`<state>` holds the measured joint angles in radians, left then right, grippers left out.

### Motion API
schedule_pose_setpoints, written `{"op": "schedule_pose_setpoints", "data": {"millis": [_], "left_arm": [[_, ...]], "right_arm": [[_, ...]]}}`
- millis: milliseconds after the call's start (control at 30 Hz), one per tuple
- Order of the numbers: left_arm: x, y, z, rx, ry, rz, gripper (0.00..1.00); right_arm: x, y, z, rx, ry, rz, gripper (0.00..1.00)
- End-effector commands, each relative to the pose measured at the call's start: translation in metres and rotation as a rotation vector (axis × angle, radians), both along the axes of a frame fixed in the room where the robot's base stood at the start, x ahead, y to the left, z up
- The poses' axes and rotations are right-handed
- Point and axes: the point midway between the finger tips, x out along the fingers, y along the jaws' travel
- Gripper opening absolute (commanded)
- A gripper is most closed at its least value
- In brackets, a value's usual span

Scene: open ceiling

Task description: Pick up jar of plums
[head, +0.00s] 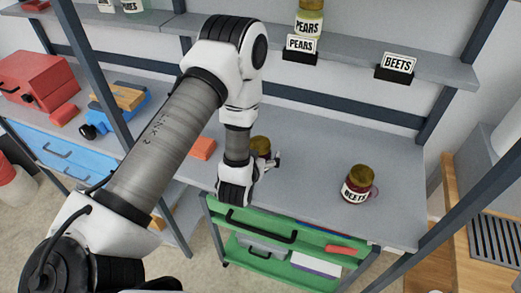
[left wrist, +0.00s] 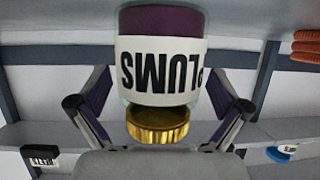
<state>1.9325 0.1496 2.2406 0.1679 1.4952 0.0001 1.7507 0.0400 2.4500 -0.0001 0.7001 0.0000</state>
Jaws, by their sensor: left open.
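The jar of plums (left wrist: 160,55) fills the upper middle of the left wrist view, which is upside down. It has a gold lid (left wrist: 158,125), a white label reading PLUMS and dark purple contents. In the head view its gold lid (head: 261,145) shows just behind my left gripper (head: 270,162), which hides most of the jar. My left gripper is open, and in the left wrist view its two fingers (left wrist: 160,115) stand on either side of the jar with gaps. The jar stands upright on the grey worktop. My right gripper is not in view.
A jar of beets (head: 358,184) stands on the worktop to the right. A jar of pears (head: 309,18) and a BEETS sign (head: 398,62) are on the shelf above. A green drawer unit (head: 290,245) is below. An orange block (head: 203,148) lies left of my gripper.

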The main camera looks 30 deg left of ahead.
Motion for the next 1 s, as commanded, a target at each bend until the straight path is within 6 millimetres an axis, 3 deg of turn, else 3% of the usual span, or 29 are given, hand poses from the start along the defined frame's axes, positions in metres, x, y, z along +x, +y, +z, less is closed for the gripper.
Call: {"op": "schedule_pose_setpoints", "data": {"millis": [200,400,467,767,1000], "left_arm": [[0.002,0.001,-0.002,0.0,0.0,-0.001,1.0],[0.002,0.0,-0.002,-0.001,0.001,-0.001,0.29],[0.002,0.0,-0.002,-0.001,0.001,-0.001,0.12],[0.002,0.0,0.0,0.0,0.001,0.0,0.12],[0.002,0.001,0.016,-0.001,-0.002,0.001,0.12]], "right_arm": [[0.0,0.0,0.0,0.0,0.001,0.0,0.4],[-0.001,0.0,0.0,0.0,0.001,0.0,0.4],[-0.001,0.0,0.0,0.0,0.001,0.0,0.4],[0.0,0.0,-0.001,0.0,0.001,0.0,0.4],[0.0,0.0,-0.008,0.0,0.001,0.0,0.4]]}}
